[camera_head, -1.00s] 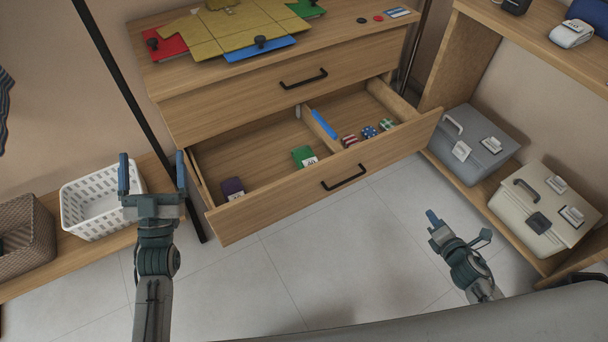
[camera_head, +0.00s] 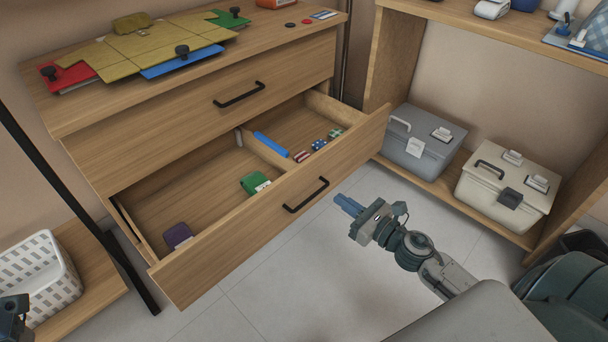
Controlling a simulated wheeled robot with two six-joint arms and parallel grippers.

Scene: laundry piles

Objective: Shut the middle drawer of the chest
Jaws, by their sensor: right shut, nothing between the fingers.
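The wooden chest (camera_head: 165,112) stands at the upper left. Its middle drawer (camera_head: 225,240) is pulled well out, with a black bar handle (camera_head: 306,195) on its front. In the drawer lie a purple item (camera_head: 177,235), a green item (camera_head: 254,182), a blue strip (camera_head: 270,144) and small patterned items by a divider. My right gripper (camera_head: 347,206) is shut and empty, in front of the drawer, just right of the handle in the picture; I cannot tell whether it touches the front. Only a small dark piece of my left arm shows at the bottom left corner; its fingers are not visible.
A white basket (camera_head: 38,280) sits on a low shelf at left. A dark upright post (camera_head: 75,205) stands beside the chest. At right, a shelf unit holds a grey box (camera_head: 420,145) and a cream box (camera_head: 508,195). The tile floor before the drawer is clear.

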